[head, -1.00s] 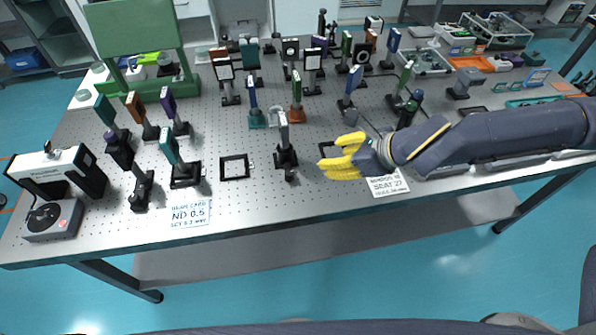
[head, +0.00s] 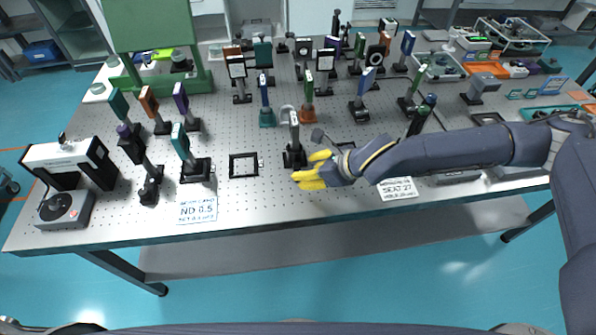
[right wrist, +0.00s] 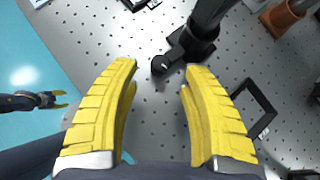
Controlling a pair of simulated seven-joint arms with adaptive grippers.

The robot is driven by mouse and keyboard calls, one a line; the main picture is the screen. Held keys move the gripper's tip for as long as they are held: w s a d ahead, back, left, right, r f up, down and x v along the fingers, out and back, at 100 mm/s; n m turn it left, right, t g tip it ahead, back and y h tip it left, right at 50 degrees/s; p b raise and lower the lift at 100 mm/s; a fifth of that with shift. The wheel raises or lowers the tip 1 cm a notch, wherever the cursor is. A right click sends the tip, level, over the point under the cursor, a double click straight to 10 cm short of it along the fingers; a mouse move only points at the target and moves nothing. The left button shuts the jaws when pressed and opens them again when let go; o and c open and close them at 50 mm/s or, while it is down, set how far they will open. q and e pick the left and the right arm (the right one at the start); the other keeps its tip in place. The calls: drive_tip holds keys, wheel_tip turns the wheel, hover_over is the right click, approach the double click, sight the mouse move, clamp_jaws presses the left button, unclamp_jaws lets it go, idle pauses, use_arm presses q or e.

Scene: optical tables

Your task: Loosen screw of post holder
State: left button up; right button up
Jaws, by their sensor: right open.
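A dark post holder (head: 294,157) with a pale-faced optic on its post stands upright near the table's front edge in the head view. In the right wrist view the post holder (right wrist: 201,38) has a black round screw knob (right wrist: 160,65) sticking out from its side. My right gripper (head: 302,177) is open, with its yellow fingers just in front of the holder. In the right wrist view its fingertips (right wrist: 161,68) lie on either side of the knob, with visible gaps. My left gripper (right wrist: 61,99) appears small at the left of the right wrist view, its yellow fingers apart and empty.
A flat black square frame (head: 244,165) lies left of the holder. Several mounted optics stand behind and left on the perforated table (head: 250,205). A printed card (head: 397,189) lies under my right arm. Another card (head: 197,209) lies front left, with bare tabletop between.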

drive_tip(key=shift+x, duration=2.5)
drive_tip(key=shift+c, duration=0.5)
clamp_jaws()
